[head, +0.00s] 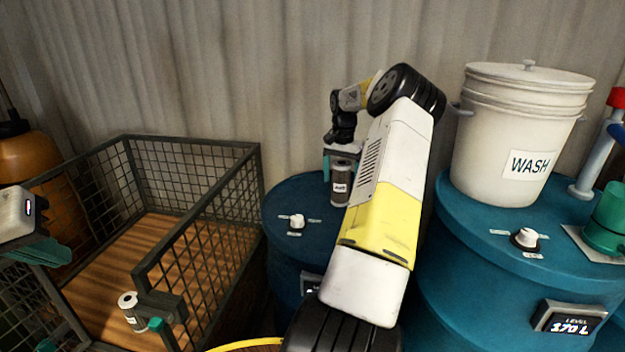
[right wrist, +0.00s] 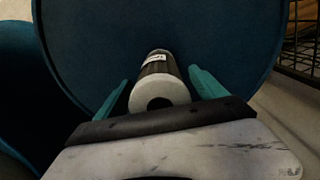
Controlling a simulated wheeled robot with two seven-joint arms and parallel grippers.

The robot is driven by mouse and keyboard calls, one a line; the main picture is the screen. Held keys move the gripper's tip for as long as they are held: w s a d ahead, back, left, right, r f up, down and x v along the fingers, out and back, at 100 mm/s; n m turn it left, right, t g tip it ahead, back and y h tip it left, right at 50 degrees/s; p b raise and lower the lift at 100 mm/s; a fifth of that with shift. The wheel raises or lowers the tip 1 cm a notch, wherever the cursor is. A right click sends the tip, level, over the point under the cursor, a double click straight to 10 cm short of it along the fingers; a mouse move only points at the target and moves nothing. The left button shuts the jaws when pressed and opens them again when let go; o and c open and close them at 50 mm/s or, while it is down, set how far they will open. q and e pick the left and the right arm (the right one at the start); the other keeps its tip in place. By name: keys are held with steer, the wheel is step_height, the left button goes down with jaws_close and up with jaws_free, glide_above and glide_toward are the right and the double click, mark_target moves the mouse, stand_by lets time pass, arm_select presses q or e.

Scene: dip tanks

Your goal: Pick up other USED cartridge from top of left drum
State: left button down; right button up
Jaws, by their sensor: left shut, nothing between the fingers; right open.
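A grey cartridge with a white label (head: 341,186) stands upright on the lid of the left blue drum (head: 283,200); the label is too small to read surely. My right gripper (head: 341,158) is above and around it, pointing down. In the right wrist view, the cartridge (right wrist: 157,82) lies between the two teal fingers (right wrist: 158,90), with a gap on each side, so the gripper is open. My left gripper (head: 42,252) is shut and empty at the left edge, above the wire cage. Another white-topped cartridge (head: 131,311) is in the cage's front area.
The wire cage (head: 192,140) with a wooden floor stands left of the drum. A small white cap (head: 297,221) sits on the left drum lid. A white WASH bucket (head: 520,135) stands on the right blue drum (head: 480,255). An orange vessel (head: 35,165) is far left.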

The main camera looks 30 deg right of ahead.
steer(key=shift+f, duration=0.6)
steer(key=c, duration=1.7)
jaws_close()
steer(key=shift+r, duration=0.15)
